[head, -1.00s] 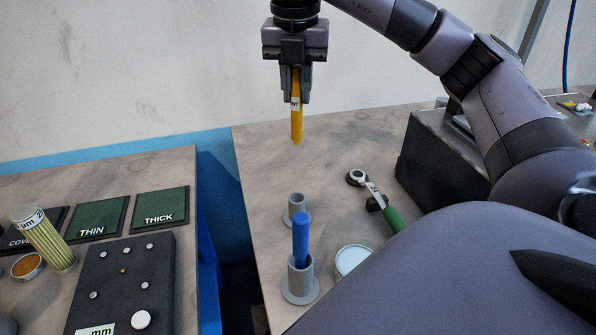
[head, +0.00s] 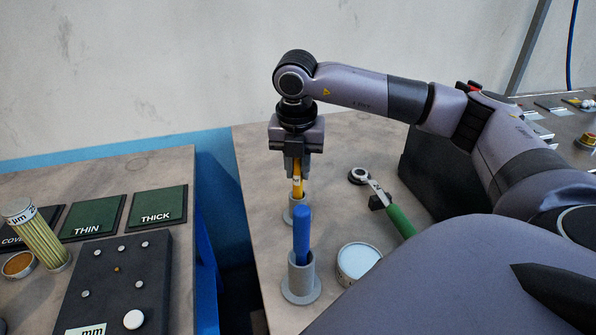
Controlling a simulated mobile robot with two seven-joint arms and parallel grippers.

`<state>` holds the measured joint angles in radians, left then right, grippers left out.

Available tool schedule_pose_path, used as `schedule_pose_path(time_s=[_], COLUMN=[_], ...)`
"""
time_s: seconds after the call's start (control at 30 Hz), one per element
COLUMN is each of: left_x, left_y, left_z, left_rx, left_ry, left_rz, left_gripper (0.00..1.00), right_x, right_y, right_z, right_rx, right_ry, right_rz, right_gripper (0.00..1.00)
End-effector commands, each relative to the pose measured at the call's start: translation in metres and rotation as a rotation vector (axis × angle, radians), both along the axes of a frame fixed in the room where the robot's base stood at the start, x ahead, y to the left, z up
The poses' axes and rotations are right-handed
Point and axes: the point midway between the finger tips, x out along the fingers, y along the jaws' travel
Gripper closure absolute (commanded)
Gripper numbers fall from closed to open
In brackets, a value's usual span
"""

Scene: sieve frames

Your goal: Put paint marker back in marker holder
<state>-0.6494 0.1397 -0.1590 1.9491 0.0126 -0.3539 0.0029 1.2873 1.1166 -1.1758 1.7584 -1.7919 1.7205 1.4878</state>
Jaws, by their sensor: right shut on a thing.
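My right gripper (head: 297,168) is shut on a yellow paint marker (head: 298,187), which points downward. The marker is at the rear grey marker holder (head: 289,214); its lower end is hidden by the holder's rim or the blue marker, so I cannot tell how deep it sits. A blue marker (head: 302,235) stands upright in the front grey holder (head: 300,279). My left gripper is not in view.
A green-handled tool (head: 395,215) lies right of the holders. A round white-lidded tin (head: 358,262) stands beside the front holder. A dark box (head: 425,185) is farther right. A gap separates the left table (head: 100,172), with its green plates.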

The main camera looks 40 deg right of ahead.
Motion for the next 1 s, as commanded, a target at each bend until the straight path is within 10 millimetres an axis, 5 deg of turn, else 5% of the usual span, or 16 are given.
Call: schedule_pose_path(time_s=[0.53,0.57,0.6,1.0], left_x=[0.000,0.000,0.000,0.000], left_y=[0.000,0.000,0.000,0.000], left_z=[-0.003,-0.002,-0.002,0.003], left_rx=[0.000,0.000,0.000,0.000], left_ry=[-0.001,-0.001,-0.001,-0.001], left_rz=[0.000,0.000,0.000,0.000], left_gripper=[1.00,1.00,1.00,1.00], right_x=[0.000,0.000,0.000,0.000], right_y=[0.000,0.000,0.000,0.000], right_z=[-0.021,-0.020,-0.019,-0.014], right_rx=[0.000,0.000,0.000,0.001], right_ry=[0.000,0.000,0.000,-0.001], right_rz=[0.000,0.000,0.000,0.000], right_gripper=[1.00,0.69,0.56,0.53])
